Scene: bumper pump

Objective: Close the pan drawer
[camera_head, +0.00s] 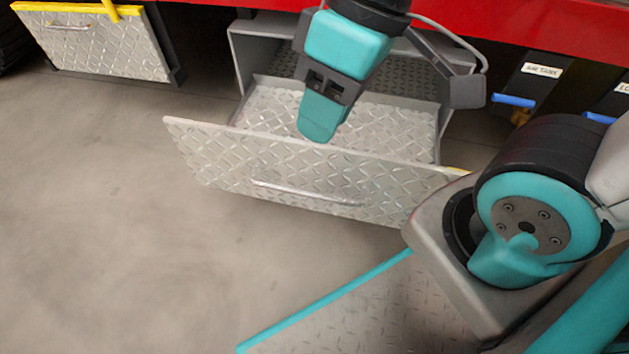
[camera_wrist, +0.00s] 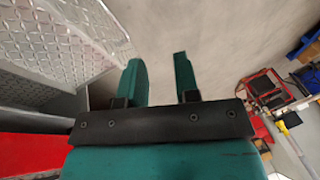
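A diamond-plate drawer (camera_head: 210,153) stands pulled out of its grey housing below the red body in the head view. I take it as the pan drawer; no label shows on it. Its front panel carries a thin bar handle (camera_head: 308,193). My gripper (camera_head: 320,122) hangs over the drawer's open inside, behind the front panel, pointing down. Whether it touches the drawer cannot be told. In the wrist view the two teal fingers (camera_wrist: 158,78) stand apart with nothing between them. Diamond plate, likely the drawer (camera_wrist: 70,35), shows at the upper left there.
Another diamond-plate front (camera_head: 100,45) with a yellow top edge is at the upper left. A labelled dark panel (camera_head: 535,80) with a blue lever (camera_head: 513,101) is at the right. Open concrete floor (camera_head: 110,220) lies before the drawer. Red equipment (camera_wrist: 265,88) stands far off.

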